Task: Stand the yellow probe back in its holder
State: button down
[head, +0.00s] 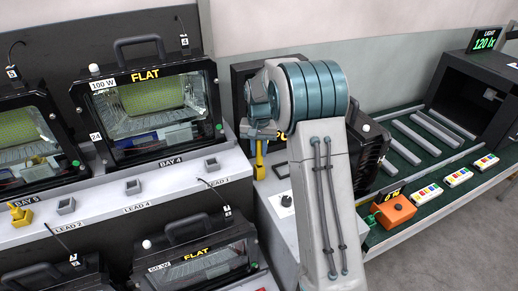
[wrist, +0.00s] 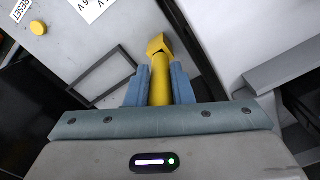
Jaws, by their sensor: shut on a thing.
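The yellow probe (head: 259,163) hangs below my gripper (head: 262,132) in the head view, above the grey bench right of the BAY 4 housing. In the wrist view my gripper (wrist: 159,88) has its two blue fingers closed on both sides of the yellow probe (wrist: 160,86). The probe's wider angled end points away from the wrist camera. A dark rectangular outline (wrist: 88,72) shows on the grey surface left of the probe. I cannot tell whether it is the holder. My arm hides part of the bench behind it in the head view.
A yellow button (wrist: 38,28) is beside a RESET label. Floodlight housings (head: 150,108) stand at the left, with small grey sockets (head: 133,187) on the ledge.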

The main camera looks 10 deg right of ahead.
jog(key=shift+f, duration=0.15)
jog(key=c, duration=1.2)
grip_release()
